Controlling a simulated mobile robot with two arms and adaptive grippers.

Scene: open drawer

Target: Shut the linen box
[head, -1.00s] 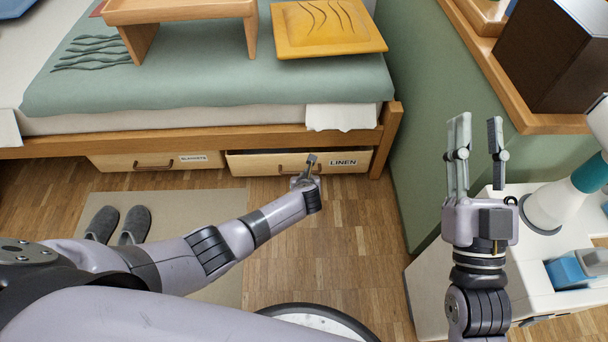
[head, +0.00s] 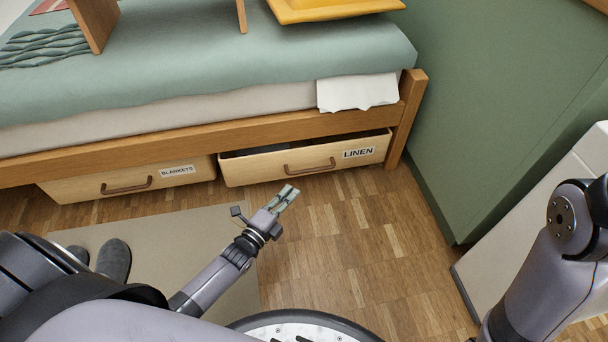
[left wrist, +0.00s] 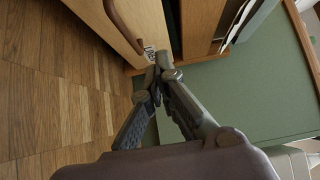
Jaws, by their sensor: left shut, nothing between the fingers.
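The linen box (head: 240,171) is a pale wooden drawer under the bed with a brown handle (head: 312,166) and a LINEN label. It stands partly out, and a dark gap with some cloth shows over its front. My left gripper (head: 288,196) is shut and empty, over the floor in front of the box and apart from its handle. In the left wrist view the shut fingertips (left wrist: 160,60) overlap the label on the box front (left wrist: 97,22). My right arm shows at the right edge, but its gripper is out of frame.
The blankets box (head: 80,189) is beside the linen box on the left. The bed frame (head: 230,139) runs above both. A bed leg (head: 397,150) and a green wall (head: 480,110) bound the right. Slippers (head: 114,260) lie on a mat at left. Wooden floor in front is clear.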

